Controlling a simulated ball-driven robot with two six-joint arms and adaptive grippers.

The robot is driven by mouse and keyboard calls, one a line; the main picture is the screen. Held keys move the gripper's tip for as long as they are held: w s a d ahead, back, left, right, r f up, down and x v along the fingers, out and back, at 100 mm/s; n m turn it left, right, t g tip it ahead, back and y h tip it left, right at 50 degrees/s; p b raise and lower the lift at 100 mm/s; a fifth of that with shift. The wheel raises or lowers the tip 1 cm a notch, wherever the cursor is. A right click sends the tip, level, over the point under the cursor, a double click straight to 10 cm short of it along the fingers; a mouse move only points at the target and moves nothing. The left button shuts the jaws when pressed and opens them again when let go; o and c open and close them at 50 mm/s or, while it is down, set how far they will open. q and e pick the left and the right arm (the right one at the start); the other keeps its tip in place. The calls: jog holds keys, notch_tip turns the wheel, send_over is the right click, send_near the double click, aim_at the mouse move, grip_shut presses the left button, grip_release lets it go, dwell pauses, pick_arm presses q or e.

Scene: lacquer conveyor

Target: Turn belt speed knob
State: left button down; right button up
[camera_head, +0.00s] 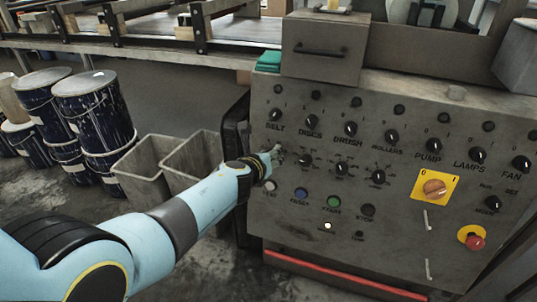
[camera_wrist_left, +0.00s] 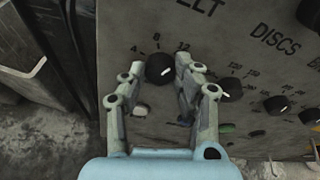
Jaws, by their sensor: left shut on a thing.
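The belt speed knob (camera_wrist_left: 158,68) is a small round black knob with a light pointer mark, on a dial marked 4, 8 and 12 in the left wrist view. My left gripper (camera_wrist_left: 160,73) has one finger on each side of it and is shut on it. In the head view, my left gripper (camera_head: 278,153) is at the panel's left side, below the BELT label, and hides most of the knob. My right gripper is in neither view.
The grey control panel (camera_head: 330,245) carries several other knobs near my fingers, including the DISCS knob (camera_head: 312,121). Coloured buttons sit below, with a yellow-plated rotary switch (camera_head: 434,187) and a red stop button (camera_head: 473,239) further right. Grey bins (camera_head: 146,165) and paint drums (camera_head: 97,112) stand left.

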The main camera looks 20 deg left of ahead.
pick_arm(q)
jog(key=shift+f+m, duration=0.1)
jog(key=shift+m, duration=0.2)
dwell(0.4)
jog(key=c, duration=1)
grip_release()
jog(key=shift+o, duration=0.2)
jog(key=s+a+f+n+g+y, duration=0.1)
jog(key=s+a+f+n+g, duration=0.25)
jog(key=s+f, duration=0.95)
jog(key=s+a+f+n+g, duration=0.2)
jog(key=s+a+f+n, duration=0.15)
jog(key=s+f, duration=0.95)
jog(key=s+a+f+n+g, duration=0.1)
jog(key=s+n+g, duration=0.1)
jog(key=s+n, duration=0.6)
jog(key=s+a+f+n+g, duration=0.2)
jog(key=s+n, duration=0.7)
jog(key=s, duration=0.8)
jog(key=s+a+f+n+g, duration=0.1)
jog(key=s+f+n+g, duration=0.1)
jog(key=s+n, duration=0.7)
jog(key=s+g, duration=0.1)
jog(key=s, duration=0.3)
jog(key=shift+s+a+f, duration=0.2)
jog(key=shift+s+a, duration=0.1)
jog(key=shift+a, duration=0.05)
